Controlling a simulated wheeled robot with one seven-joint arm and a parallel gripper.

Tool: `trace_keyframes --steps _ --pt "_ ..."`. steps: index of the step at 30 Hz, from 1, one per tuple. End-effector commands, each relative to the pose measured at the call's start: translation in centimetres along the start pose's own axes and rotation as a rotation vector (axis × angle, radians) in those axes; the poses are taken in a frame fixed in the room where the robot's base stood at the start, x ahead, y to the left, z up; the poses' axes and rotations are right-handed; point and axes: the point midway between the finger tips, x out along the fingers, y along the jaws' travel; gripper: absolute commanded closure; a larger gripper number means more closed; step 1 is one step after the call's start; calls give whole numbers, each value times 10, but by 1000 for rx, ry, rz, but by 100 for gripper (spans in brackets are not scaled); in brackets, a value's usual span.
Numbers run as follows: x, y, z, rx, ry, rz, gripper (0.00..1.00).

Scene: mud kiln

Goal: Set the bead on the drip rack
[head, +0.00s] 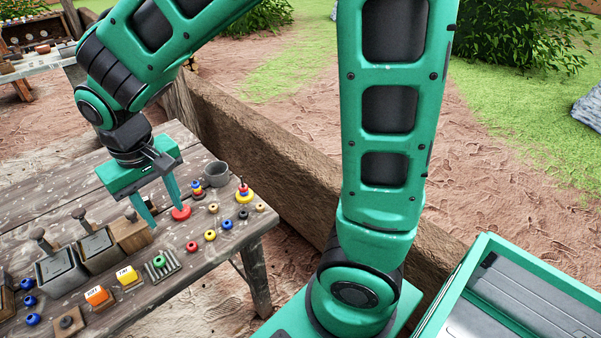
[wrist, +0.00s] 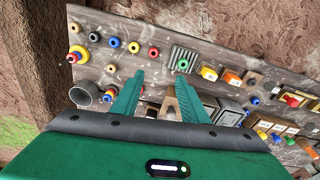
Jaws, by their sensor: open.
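The drip rack (head: 170,269) is a small grey ridged plate near the table's front edge; it also shows in the wrist view (wrist: 187,53). A green bead (head: 159,262) lies on it, also seen in the wrist view (wrist: 182,65). A red bead (head: 191,246), a yellow bead (head: 210,235), a blue bead (head: 227,225) and a black bead (head: 243,214) lie in a row right of the rack. Which bead the task means, I cannot tell. My gripper (head: 166,216) is open and empty, above the table behind the rack; its fingers show in the wrist view (wrist: 160,78).
A red disc (head: 181,213) and grey cup (head: 216,174) stand near the right finger. A ring stack (head: 243,191) stands at the right end. Yellow (head: 128,276) and orange (head: 96,296) labelled blocks and dark bins (head: 61,269) stand left. Several blue beads (head: 33,319) lie far left.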

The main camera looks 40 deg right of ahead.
Motion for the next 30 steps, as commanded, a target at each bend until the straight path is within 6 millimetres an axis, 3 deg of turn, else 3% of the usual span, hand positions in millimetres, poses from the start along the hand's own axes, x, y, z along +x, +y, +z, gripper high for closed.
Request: trace_keyframes --steps 1,6,9,12,18,21,30 --pt "-7 36 3 57 0 14 60" --pt "-28 150 43 243 -28 51 60" --pt "-37 203 82 354 -52 56 60" --pt "-44 241 126 455 -74 48 60" --pt "-48 273 195 597 -103 16 60" --pt "-48 275 211 628 -110 5 60" --pt "-48 276 218 640 -113 0 60"
